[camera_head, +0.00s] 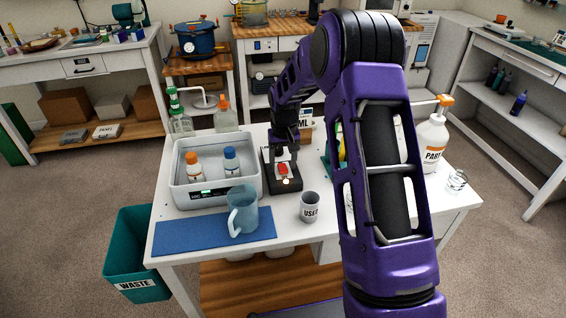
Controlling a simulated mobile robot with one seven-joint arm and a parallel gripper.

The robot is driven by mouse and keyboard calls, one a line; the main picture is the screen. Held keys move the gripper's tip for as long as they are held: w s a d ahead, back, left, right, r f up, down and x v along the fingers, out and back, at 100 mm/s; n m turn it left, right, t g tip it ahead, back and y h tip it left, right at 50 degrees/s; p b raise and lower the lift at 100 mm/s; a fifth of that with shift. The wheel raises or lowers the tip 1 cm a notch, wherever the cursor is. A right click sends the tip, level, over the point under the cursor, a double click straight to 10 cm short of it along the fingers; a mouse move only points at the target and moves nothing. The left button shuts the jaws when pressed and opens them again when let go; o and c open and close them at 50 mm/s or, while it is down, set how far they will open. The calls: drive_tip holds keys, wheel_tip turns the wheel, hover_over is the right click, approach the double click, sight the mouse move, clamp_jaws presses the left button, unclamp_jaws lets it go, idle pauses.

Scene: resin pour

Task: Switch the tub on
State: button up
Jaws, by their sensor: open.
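The grey tub (166,184) stands at the left of the white table, with a small lit green display on its front. An orange-capped bottle (194,164) and a blue-capped bottle (231,160) are in it. My gripper (286,152) points down over the back of this box, open.
A blue jug (243,214) stands in front of the tub on a blue mat (182,235). A grey cup (310,207) is in front of the black box to the right. My purple arm hides part of the table's right side.

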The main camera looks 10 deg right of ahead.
sight(284, 172)
wheel_tip(284, 172, up, 17)
drive_tip(key=s+p, duration=0.1)
drive_tip(key=shift+s+r, duration=0.15)
drive_tip(key=shift+s, duration=0.2)
